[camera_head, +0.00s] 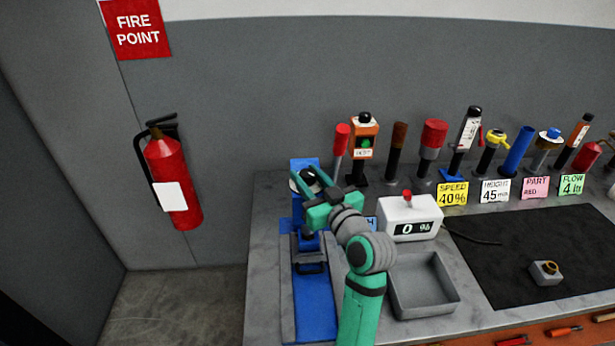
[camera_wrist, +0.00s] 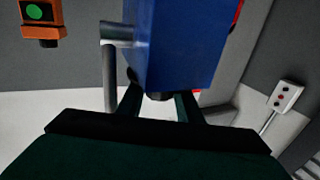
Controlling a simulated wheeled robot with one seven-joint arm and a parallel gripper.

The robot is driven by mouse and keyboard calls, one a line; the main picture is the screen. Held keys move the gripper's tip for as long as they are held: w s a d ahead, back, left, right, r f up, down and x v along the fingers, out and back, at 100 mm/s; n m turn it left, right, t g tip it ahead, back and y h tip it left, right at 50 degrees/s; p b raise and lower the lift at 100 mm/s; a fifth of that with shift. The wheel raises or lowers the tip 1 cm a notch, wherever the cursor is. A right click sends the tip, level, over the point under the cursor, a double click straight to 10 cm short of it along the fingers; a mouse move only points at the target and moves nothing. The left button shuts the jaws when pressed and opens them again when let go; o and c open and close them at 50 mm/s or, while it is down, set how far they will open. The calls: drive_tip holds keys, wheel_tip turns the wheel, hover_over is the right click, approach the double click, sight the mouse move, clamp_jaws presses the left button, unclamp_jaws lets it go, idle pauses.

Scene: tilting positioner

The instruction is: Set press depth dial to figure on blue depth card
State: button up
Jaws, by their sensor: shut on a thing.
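The blue press (camera_head: 307,164) stands at the left of the bench. A round white dial face with a black knob (camera_head: 309,178) shows on its head; its marks are too small to read. My gripper (camera_head: 311,177) is shut on the black knob. In the wrist view, the two fingers (camera_wrist: 160,103) reach the dark knob (camera_wrist: 160,96) under the blue press body (camera_wrist: 178,45). The blue depth card (camera_head: 371,222) is mostly hidden behind my arm; only a letter H shows and its figure is hidden.
Yellow, white, pink and green cards (camera_head: 453,194) and several upright tools line the back. A black mat (camera_head: 545,230) covers the right.

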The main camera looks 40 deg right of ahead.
drive_tip(key=shift+d+n+y, duration=0.15)
drive_tip(key=shift+n+y, duration=0.65)
drive_tip(key=shift+y, duration=0.4)
drive_tip(key=shift+f+n+y, duration=0.1)
drive_tip(key=shift+n+y, duration=0.2)
drive_tip(key=shift+y, duration=0.2)
drive_tip(key=o, duration=1)
drive_tip(key=shift+o, duration=0.2)
drive_tip(key=shift+h, duration=0.3)
